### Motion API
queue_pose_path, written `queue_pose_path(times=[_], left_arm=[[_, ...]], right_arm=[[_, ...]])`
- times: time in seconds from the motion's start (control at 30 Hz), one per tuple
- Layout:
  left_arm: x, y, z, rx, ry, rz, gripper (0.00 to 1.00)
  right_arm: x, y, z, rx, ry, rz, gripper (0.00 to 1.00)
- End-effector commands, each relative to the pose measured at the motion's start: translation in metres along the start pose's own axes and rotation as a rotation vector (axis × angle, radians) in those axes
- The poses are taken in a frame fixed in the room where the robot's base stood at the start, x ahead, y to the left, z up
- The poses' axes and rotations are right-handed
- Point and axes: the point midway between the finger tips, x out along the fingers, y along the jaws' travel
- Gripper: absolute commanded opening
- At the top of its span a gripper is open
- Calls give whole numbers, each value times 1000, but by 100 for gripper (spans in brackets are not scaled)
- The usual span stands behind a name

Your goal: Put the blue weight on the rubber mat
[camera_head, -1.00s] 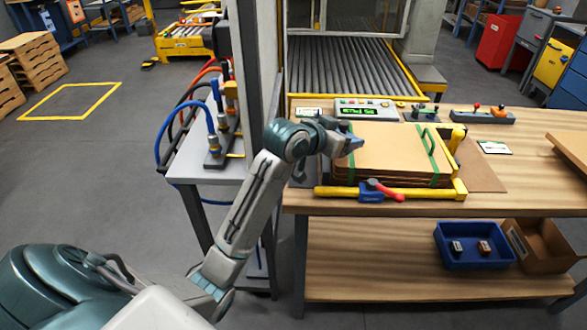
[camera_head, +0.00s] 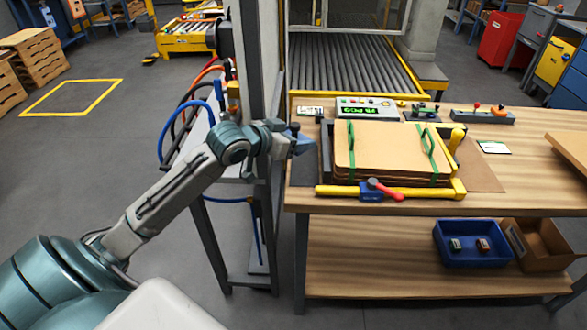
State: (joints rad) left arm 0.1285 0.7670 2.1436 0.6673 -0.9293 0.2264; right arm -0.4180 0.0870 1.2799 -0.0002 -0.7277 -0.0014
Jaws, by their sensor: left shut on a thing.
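My left gripper (camera_head: 292,142) is shut at the left end of the wooden bench, left of the cardboard stack. A small blue piece (camera_head: 301,145) shows at its fingertips; it looks like the blue weight, mostly covered by the fingers. The gripper appears apart from the stack. A dark flat pad (camera_head: 422,117) at the back of the bench, right of the control box, has small fittings on it; I cannot tell whether it is the rubber mat. My right gripper is not in view.
The strapped cardboard stack (camera_head: 385,148) sits in a yellow-edged fixture with a red-handled clamp (camera_head: 385,190) in front. A control box (camera_head: 365,108) stands behind. A grey post (camera_head: 260,80) and hose table are close to my left arm. A blue bin (camera_head: 475,260) is on the lower shelf.

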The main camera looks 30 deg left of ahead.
Motion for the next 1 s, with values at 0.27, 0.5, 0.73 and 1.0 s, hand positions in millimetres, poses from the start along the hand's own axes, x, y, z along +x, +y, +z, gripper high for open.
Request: queue_pose_path(times=[0.27, 0.5, 0.73, 1.0], left_arm=[[21, 2, 51, -6, -1, 2, 14], [28, 2, 67, -4, 1, 2, 14], [37, 2, 90, -7, -1, 2, 14], [38, -1, 98, -3, 2, 1, 14]], right_arm=[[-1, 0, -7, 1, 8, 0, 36], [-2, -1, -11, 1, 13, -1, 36], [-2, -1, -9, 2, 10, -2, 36], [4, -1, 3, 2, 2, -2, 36]])
